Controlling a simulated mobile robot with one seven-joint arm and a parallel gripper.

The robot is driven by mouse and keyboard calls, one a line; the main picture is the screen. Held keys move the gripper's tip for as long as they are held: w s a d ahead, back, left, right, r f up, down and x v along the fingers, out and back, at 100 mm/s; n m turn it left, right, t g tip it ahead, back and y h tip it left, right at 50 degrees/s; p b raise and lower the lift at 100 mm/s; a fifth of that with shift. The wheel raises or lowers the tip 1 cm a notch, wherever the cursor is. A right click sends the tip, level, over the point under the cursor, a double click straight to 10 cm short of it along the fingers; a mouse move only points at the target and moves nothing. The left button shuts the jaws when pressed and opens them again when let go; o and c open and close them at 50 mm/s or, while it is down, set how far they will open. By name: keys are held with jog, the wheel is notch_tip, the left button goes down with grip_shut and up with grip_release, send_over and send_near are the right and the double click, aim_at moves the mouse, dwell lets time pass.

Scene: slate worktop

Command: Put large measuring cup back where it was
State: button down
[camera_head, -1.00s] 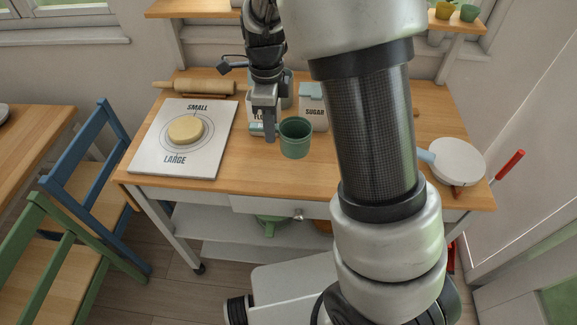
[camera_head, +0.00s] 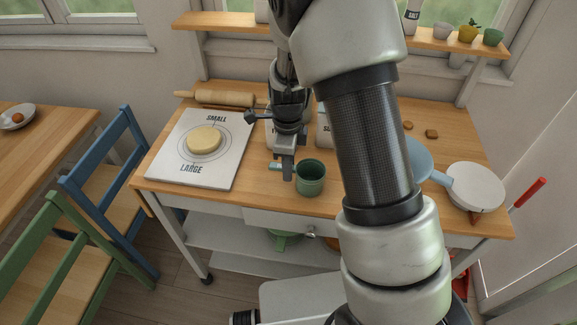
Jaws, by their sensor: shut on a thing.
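The large measuring cup is a green, open-topped cup (camera_head: 311,180) near the front middle of the worktop. It is upright, and I cannot tell if its base touches the wood. My gripper (camera_head: 282,168) points down just left of the cup. It is shut on the cup's handle, with a teal piece of handle showing left of the fingers. My arm hides part of the worktop's middle and back.
A white board (camera_head: 212,125) marked SMALL and LARGE, with a round pale piece (camera_head: 204,139), lies left. A rolling pin (camera_head: 222,98) and white canisters (camera_head: 323,128) are behind. Pans (camera_head: 473,186) lie right. A shelf (camera_head: 385,30) holds small cups above.

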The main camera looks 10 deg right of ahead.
jog(key=c, duration=1.6)
grip_release()
jog(key=s+d+r+n+t, duration=0.1)
jog(key=s+r+n, duration=0.1)
jog(key=r, duration=0.8)
jog(key=s+r+n, duration=0.2)
jog(key=r+n, duration=0.1)
jog(key=r, duration=0.6)
jog(key=shift+s+d+r+n+t+p, duration=0.1)
jog(key=shift+s+d+r+n+t, duration=0.65)
jog(key=shift+s+r+n, duration=1.4)
jog(key=shift+s+d+r+n+t+p, duration=0.1)
jog(key=shift+s+d+r+n+t, duration=0.75)
jog(key=shift+s+n, duration=2.5)
jog(key=shift+s+d+r+n+t+p, duration=0.1)
jog(key=shift+s+d+r+n+t, duration=0.6)
jog(key=shift+s+r+n, duration=1.4)
jog(key=shift+s+f+n, duration=0.5)
jog(key=shift+f+n, duration=0.1)
jog(key=shift+n, duration=0.1)
